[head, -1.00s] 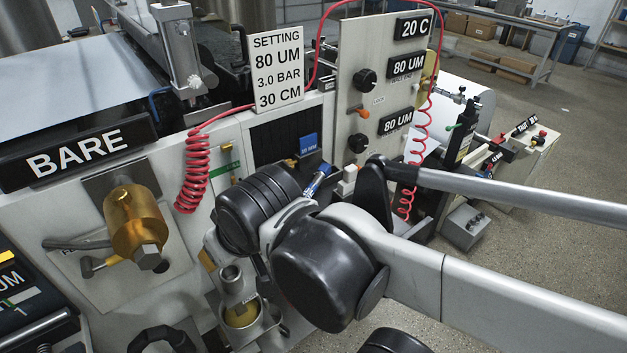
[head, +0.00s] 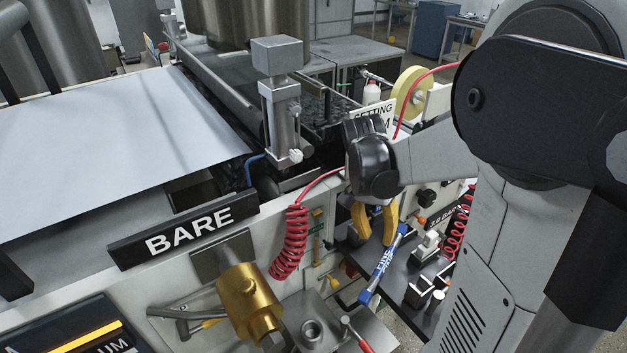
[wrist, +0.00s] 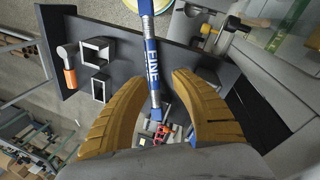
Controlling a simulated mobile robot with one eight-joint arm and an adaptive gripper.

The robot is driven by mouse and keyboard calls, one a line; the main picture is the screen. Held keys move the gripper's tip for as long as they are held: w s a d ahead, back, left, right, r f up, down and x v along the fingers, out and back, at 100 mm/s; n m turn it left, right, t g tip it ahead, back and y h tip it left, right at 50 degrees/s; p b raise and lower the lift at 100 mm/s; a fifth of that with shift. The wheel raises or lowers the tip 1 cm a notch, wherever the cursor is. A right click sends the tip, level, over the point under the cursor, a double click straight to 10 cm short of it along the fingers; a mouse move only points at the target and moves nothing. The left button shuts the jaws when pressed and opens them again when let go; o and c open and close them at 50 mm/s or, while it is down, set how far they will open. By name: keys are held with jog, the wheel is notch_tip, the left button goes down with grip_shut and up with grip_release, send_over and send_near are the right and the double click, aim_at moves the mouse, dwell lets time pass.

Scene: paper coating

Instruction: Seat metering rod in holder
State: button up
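A rod with blue and white bands, lettered "FINE" (head: 383,264), lies slanted at the dark shelf beside the machine. It also shows in the wrist view (wrist: 152,62), running from the top edge down between my fingers. My gripper (head: 374,228) has yellow fingers and is just above the rod's upper part in the head view. In the wrist view my gripper (wrist: 163,78) is open, with a gap on both sides of the rod. I cannot tell which fitting is the rod holder.
The dark shelf (head: 405,285) carries small white-edged blocks (wrist: 97,50) and an orange-handled part (wrist: 68,68). A red coiled hose (head: 290,243), a brass fitting (head: 247,303) and the "BARE" sign (head: 184,232) are left of my gripper. A wide pale sheet (head: 110,140) lies at upper left.

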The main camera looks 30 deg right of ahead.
aim_at(386, 256)
jog(key=shift+s+d+f+m+g+p, duration=0.15)
jog(key=shift+s+d+m+g, duration=0.15)
jog(key=shift+d, duration=0.2)
jog(key=shift+s+d+f+m+g+p, duration=0.1)
jog(key=shift+d+m+g+p, duration=0.1)
jog(key=shift+d+m, duration=0.25)
jog(key=x, duration=0.2)
jog(key=b+x, duration=0.1)
jog(key=x, duration=0.2)
jog(key=b+x, duration=0.1)
jog(key=x, duration=0.1)
jog(key=shift+a+f, duration=0.3)
jog(key=shift+a, duration=0.05)
grip_shut()
